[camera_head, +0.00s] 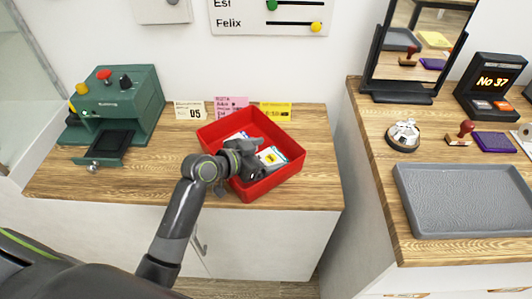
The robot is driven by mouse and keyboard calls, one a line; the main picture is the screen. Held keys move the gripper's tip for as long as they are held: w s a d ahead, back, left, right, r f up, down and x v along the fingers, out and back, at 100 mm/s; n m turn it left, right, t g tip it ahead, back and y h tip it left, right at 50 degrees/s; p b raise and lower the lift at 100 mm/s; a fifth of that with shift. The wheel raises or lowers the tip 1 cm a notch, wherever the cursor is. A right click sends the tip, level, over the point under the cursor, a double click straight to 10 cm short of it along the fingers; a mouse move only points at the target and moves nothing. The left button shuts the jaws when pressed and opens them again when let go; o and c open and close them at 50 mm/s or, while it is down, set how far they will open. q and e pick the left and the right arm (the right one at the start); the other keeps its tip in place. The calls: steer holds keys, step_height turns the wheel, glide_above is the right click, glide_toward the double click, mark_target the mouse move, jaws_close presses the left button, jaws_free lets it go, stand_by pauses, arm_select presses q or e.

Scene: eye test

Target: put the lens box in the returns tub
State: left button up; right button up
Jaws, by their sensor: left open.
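A red open tub (290,168), which fits the returns tub, stands on the left wooden counter. Inside lies a small box with white, blue and yellow parts (271,156), which may be the lens box. Another white and blue piece (236,136) shows behind my gripper; I cannot tell whether it is the same box. My left gripper (250,162) is open, over the left front part of the tub, and hides part of the inside. I cannot tell whether it touches the box. My right gripper is not in view.
A green machine (118,102) with coloured knobs and a small drawer stands left of the tub. Cards (232,107) stand behind the tub. Across a gap, the right counter holds a grey tray (465,198), a bell (404,135), stamps, a mirror and a number display (491,85).

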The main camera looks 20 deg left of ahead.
arm_select(q)
steer(key=shift+s+f, duration=0.15)
steer(key=shift+f, duration=0.3)
steer(key=shift+a+r+p, duration=0.1)
steer(key=shift+r+p, duration=0.5)
steer(key=shift+r, duration=0.05)
steer(key=v, duration=1.1)
steer(key=shift+s+a+r, duration=0.15)
steer(key=shift+s+r, duration=0.1)
steer(key=shift+r, duration=0.1)
